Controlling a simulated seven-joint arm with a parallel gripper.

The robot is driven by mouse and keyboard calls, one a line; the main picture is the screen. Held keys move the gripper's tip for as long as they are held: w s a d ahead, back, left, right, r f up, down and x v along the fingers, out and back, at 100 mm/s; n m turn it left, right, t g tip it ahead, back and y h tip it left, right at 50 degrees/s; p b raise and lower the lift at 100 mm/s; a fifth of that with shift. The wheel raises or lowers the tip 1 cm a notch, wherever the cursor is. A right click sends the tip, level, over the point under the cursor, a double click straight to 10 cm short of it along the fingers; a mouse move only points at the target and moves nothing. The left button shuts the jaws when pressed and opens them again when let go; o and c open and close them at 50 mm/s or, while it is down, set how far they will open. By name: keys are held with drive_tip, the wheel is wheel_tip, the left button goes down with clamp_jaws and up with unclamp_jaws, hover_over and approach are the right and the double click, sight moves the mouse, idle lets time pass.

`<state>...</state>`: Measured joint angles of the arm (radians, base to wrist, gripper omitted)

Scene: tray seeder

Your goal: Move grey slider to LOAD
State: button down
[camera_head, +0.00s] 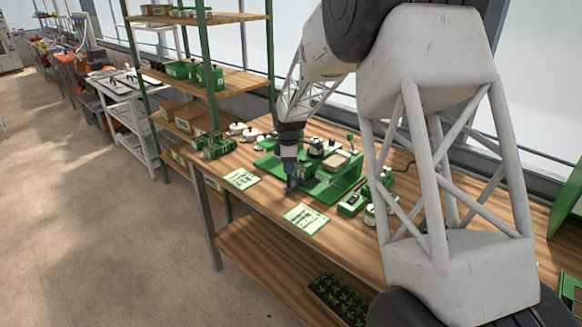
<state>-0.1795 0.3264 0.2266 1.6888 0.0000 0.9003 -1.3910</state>
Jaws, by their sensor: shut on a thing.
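The green tray seeder (330,187) stands on the wooden table, with a green base, an upright front panel and dark and pale parts on top. My gripper (290,185) points down at the left front of the seeder. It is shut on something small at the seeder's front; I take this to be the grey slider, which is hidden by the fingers. The LOAD mark cannot be made out at this size.
Two printed cards, a left one (241,179) and a right one (306,218), lie along the table's front edge. Green boxes (352,204) stand right of the seeder. Small green pots (219,146) stand at the left. A green-posted shelf (230,82) rises behind the table's left end.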

drive_tip(key=w+a, duration=0.6)
drive_tip(key=shift+w+a, duration=0.2)
drive_tip(key=c, duration=0.9)
unclamp_jaws()
wheel_tip(320, 180, up, 8)
